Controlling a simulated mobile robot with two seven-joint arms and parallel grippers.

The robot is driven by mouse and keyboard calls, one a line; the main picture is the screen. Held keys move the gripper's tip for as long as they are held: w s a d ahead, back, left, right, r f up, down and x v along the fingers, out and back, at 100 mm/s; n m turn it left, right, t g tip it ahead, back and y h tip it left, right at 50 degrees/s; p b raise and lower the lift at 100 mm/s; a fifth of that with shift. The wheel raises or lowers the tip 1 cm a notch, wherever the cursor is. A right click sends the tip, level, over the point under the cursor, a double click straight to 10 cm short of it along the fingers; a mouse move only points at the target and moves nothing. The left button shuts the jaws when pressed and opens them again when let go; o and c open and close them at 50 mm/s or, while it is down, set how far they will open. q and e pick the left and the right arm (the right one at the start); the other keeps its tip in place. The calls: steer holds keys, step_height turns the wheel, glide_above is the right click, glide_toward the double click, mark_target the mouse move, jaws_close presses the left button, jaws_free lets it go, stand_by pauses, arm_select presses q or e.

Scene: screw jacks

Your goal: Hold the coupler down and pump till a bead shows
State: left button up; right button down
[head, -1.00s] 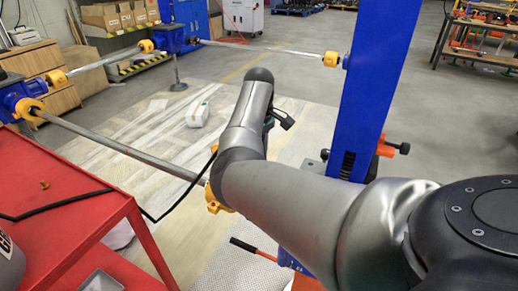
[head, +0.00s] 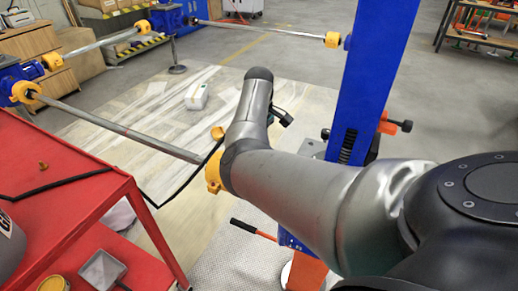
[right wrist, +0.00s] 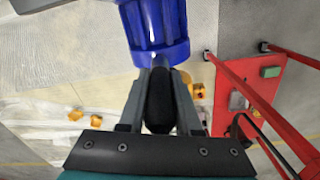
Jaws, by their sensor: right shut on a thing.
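In the right wrist view my right gripper (right wrist: 160,77) is shut on a black rounded thing (right wrist: 158,108), which looks like the coupler or its grip. The black thing lies between the two fingers, against the end of a blue cylindrical housing (right wrist: 160,48). I cannot tell whether it is seated there. A pale streak shows on the blue housing; I cannot tell whether it is a bead or a glint. A black hose (head: 58,184) crosses the red cart and runs behind my arm. My left gripper is not in view.
The red cart (head: 90,200) stands at left with a yellow can (head: 53,284) and a grey tray (head: 103,269). Long steel shafts (head: 110,128) cross the floor.

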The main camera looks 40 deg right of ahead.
steer(key=shift+f, duration=0.7)
stand_by(1.1)
steer(key=c, duration=0.5)
jaws_free()
steer(key=shift+r, duration=0.1)
step_height(320, 180, up, 12)
